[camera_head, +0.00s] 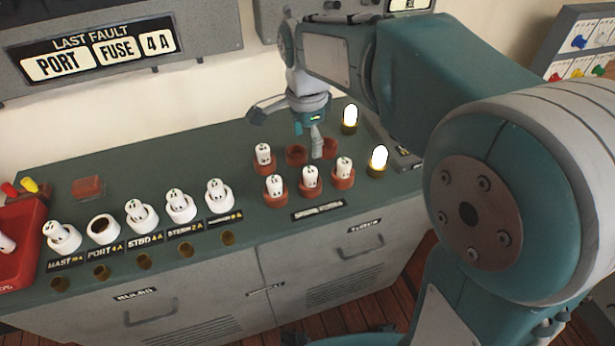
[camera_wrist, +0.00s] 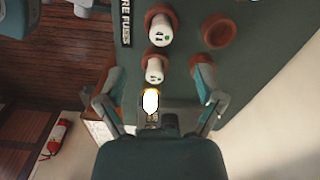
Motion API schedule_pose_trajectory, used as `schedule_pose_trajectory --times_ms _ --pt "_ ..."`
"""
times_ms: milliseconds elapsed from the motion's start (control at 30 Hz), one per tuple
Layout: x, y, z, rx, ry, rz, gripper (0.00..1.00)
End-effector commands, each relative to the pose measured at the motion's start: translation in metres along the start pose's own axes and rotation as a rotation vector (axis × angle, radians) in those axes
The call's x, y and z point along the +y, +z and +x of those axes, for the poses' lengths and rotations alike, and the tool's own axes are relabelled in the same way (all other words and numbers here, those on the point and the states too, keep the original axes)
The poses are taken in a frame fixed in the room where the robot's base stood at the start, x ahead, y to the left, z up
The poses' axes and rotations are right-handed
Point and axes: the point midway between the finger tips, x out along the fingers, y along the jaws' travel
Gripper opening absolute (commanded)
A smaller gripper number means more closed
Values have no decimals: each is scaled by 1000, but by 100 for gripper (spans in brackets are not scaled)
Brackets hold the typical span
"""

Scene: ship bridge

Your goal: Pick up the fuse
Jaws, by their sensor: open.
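Spare white fuses stand upright in red holders on the green counter. In the head view the front row has a left fuse (camera_head: 275,186), a middle fuse (camera_head: 310,177) and a right fuse (camera_head: 343,168); a back-left fuse (camera_head: 263,155) stands behind. Their markings are too small to read. The back-middle holder (camera_head: 296,155) is empty. My gripper (camera_head: 290,128) is open and empty above the back of this group, one finger partly hiding the back-right holder (camera_head: 329,148). In the wrist view, two upright fuses show, the nearer one (camera_wrist: 155,69) between the spread fingers.
Two lit lamps (camera_head: 378,158) stand right of the holders. A row of white sockets lies left; the PORT 4 A socket (camera_head: 103,228) is empty, the others hold fuses. A sign (camera_head: 97,52) reads LAST FAULT PORT FUSE 4 A. A red tray (camera_head: 20,215) is far left.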

Motion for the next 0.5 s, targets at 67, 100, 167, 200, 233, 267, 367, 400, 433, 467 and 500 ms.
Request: schedule_pose_trajectory --times_ms 67,100,167,200,233,267,367,400,433,467,500 --pt "1 -1 14 -2 5 2 86" --pt "2 -2 21 -2 5 1 86" --pt "2 -2 31 -2 4 1 86" --pt "2 -3 36 -2 2 1 86" --pt "2 -3 40 -3 3 1 86" --pt "2 -2 42 -3 3 1 86" --pt "1 -2 49 -1 1 0 86" --pt "0 -2 52 -1 2 0 86" --pt "0 -2 56 -1 2 0 86" --pt "-1 -2 60 -1 3 0 86" --pt "-2 -2 67 -1 5 0 86"
